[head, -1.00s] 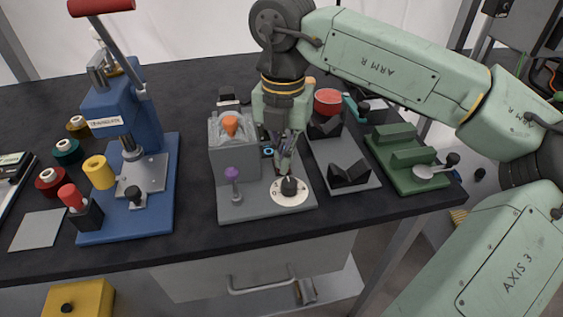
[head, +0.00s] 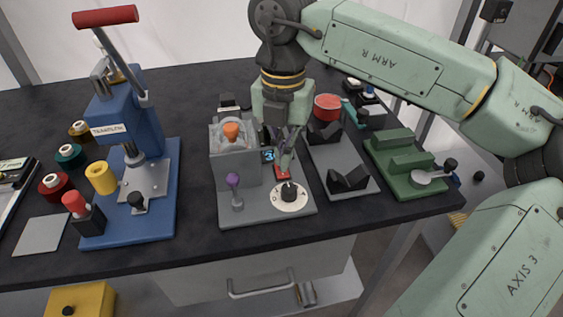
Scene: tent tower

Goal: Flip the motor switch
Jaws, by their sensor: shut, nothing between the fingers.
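A grey machine (head: 236,168) stands on the front middle of the table. It carries an orange knob (head: 231,131) on top, a purple-headed lever (head: 233,181) at its front, and a black rotary knob (head: 289,192) on a round white dial. A small red part (head: 283,173) shows on its base behind the dial. I cannot tell for certain which of these is the motor switch. My gripper (head: 284,162) points down, shut and empty, beside the machine's block and just behind the dial. Its fingers partly cover the red part; I cannot tell whether they touch it.
A blue lever press (head: 128,205) stands at left, with several coloured spools beside it. A grey plate with black V-blocks (head: 348,178) and a red bowl (head: 327,106) are close on the right. A green fixture (head: 405,160) stands further right. The table's front edge is near.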

